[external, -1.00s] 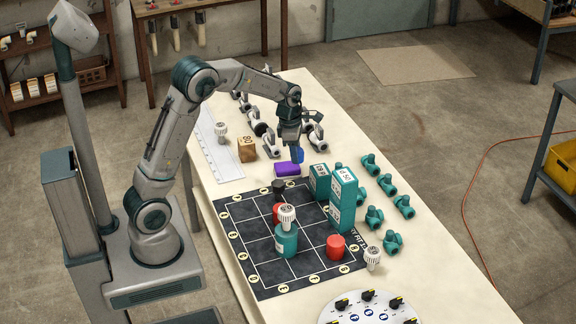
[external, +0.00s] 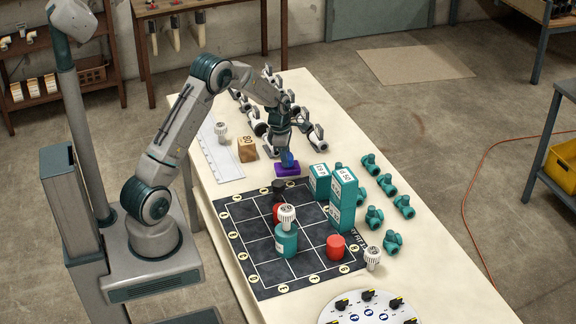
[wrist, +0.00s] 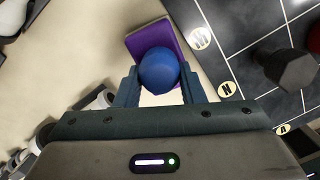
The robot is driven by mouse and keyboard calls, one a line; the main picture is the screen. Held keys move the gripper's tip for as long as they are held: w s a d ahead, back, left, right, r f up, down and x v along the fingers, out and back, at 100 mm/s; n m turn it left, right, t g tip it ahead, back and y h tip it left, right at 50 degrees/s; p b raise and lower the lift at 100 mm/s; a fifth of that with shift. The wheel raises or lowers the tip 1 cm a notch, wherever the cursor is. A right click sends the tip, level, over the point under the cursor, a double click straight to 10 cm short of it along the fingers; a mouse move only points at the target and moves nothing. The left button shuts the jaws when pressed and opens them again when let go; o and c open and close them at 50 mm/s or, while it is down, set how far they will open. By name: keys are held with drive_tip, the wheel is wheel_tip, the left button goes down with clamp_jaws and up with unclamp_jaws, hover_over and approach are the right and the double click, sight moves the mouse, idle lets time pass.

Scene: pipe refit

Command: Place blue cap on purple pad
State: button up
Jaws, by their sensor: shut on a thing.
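The blue cap (wrist: 159,71) is between the two fingers of my gripper (wrist: 158,92) in the wrist view, and the gripper is shut on it. The purple pad (wrist: 144,37) lies on the table just beneath and beyond the cap in that view. In the external view my gripper (external: 287,160) points down over the purple pad (external: 288,170), with the blue cap (external: 288,159) low above or on it. I cannot tell whether the cap touches the pad. The fingers partly hide the cap in the external view.
A black grid mat (external: 254,219) with red and teal pieces lies in front of the pad. Teal boxes (external: 342,198) stand to the right. A wooden block (external: 247,149) and grey valves stand behind and left. A black piece (wrist: 288,67) is near the pad.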

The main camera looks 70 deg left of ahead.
drive_tip(key=shift+f, duration=0.25)
drive_tip(key=shift+f, duration=0.2)
drive_tip(key=o, duration=0.9)
drive_tip(key=shift+o, duration=0.2)
drive_tip(key=shift+r, duration=0.1)
